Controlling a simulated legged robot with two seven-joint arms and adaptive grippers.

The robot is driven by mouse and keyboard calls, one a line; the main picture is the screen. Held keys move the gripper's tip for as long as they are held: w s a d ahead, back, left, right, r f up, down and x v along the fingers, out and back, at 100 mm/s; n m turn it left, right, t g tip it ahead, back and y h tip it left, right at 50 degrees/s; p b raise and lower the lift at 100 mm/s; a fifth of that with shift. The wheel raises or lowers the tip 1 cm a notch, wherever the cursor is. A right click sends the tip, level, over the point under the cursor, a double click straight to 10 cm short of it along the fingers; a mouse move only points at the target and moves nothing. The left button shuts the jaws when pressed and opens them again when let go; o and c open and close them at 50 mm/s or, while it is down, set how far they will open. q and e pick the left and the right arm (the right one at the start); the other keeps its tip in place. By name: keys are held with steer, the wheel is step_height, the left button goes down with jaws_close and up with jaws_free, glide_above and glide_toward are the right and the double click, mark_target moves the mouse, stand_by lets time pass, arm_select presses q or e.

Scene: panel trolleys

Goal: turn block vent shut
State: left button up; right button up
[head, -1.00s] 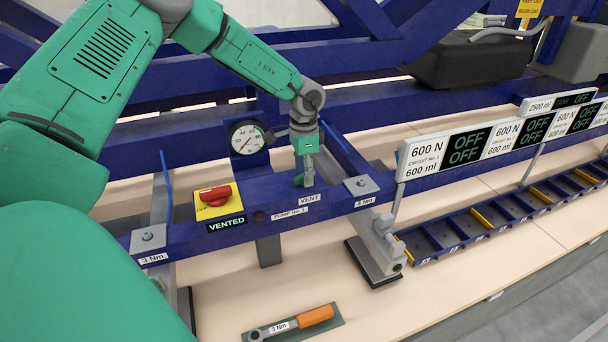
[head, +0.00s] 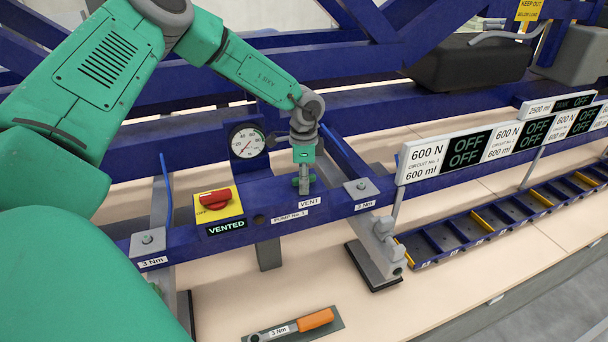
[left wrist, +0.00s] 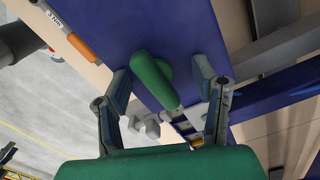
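The green vent handle (left wrist: 152,78) shows in the left wrist view, on the blue block (left wrist: 185,35). My left gripper (left wrist: 163,82) is open, with one finger on each side of the handle and visible gaps to it. In the head view my left gripper (head: 303,186) points down at the blue block (head: 260,203), just behind the VENT label (head: 309,202), and hides the handle there. A display on the block reads VENTED (head: 226,226). My right gripper is in neither view.
A red knob (head: 215,198) on a yellow plate and a round gauge (head: 247,140) stand left of my left gripper. A torque tool with an orange grip (head: 315,319) lies on the bench. Blue beams cross behind.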

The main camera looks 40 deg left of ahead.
arm_select(q)
steer(key=shift+r+p, duration=0.35)
steer(key=shift+r, duration=3.2)
